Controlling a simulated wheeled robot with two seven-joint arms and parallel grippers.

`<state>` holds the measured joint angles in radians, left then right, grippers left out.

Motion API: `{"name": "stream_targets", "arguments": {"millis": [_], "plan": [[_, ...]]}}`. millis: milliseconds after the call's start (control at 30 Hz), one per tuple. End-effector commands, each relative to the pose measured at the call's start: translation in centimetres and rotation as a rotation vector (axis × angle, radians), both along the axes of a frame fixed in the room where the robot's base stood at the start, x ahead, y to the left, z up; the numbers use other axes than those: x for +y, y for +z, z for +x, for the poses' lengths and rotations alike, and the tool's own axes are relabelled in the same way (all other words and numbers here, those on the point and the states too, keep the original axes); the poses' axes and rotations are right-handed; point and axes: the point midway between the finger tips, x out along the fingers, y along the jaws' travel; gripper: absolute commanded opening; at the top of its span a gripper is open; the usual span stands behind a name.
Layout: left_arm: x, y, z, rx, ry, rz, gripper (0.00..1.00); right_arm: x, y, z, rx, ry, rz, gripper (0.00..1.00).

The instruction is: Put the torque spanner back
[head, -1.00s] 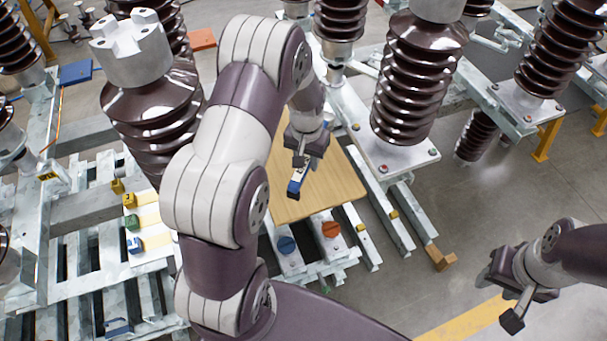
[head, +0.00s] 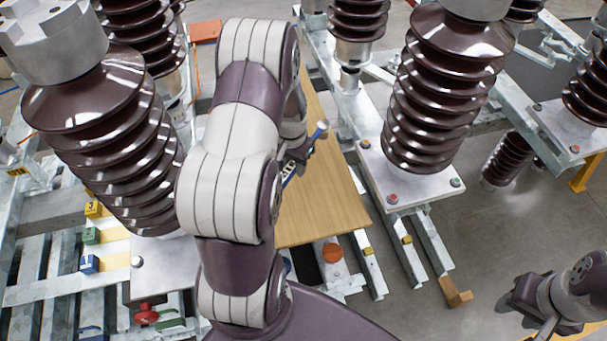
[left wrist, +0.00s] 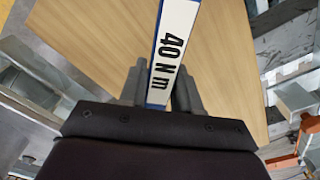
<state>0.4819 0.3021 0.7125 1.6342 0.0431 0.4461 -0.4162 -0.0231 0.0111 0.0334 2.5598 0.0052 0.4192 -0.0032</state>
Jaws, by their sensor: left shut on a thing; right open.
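The torque spanner (head: 311,144) is a thin blue tool with a white label. The label reads "40 N m" in the left wrist view (left wrist: 174,48). My left gripper (head: 290,165) is shut on the spanner and holds it over the wooden board (head: 335,205). My left arm hides part of the gripper and of the board. In the left wrist view the spanner stands between the two fingers, with bare wood behind it. I cannot tell how high it is above the board. My right gripper (head: 522,303) is open and empty at the lower right, over the floor.
Large brown ribbed insulators (head: 445,95) stand close around the board, one (head: 100,120) left of my arm. An orange disc (head: 332,252) lies at the board's front edge. Yellow, green and blue blocks (head: 90,236) and a red knob (head: 146,314) are at left.

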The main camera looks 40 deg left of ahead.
Motion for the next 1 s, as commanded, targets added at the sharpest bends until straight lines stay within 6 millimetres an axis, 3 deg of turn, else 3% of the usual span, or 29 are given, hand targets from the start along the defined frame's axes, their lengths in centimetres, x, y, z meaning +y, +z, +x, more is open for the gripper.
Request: {"name": "stream_targets", "arguments": {"millis": [400, 767, 800, 833, 867, 1000], "plan": [[0.0, -6.3, 0.0, -0.002, 0.001, 0.001, 0.00, 0.0, 0.0, 0.0, 0.000, 0.000, 0.000, 0.43], [0.0, -7.0, 0.1, -0.004, 0.000, 0.002, 0.00, 0.0, -0.3, 0.0, 0.000, 0.000, 0.000, 0.43], [0.0, -7.0, 0.0, -0.002, 0.000, 0.001, 0.42, 0.0, -0.2, 0.0, 0.000, 0.000, 0.000, 0.43], [0.0, -7.0, 0.0, -0.002, 0.000, 0.001, 0.52, 0.0, -0.2, 0.0, 0.000, 0.000, 0.000, 0.43], [0.0, -7.0, 0.0, -0.002, 0.000, 0.001, 0.58, 0.0, -0.2, 0.0, 0.000, 0.000, 0.000, 0.43], [0.0, -6.9, 0.0, -0.002, 0.001, 0.001, 0.58, 0.0, -0.2, 0.0, 0.000, 0.000, 0.000, 0.43]]}}
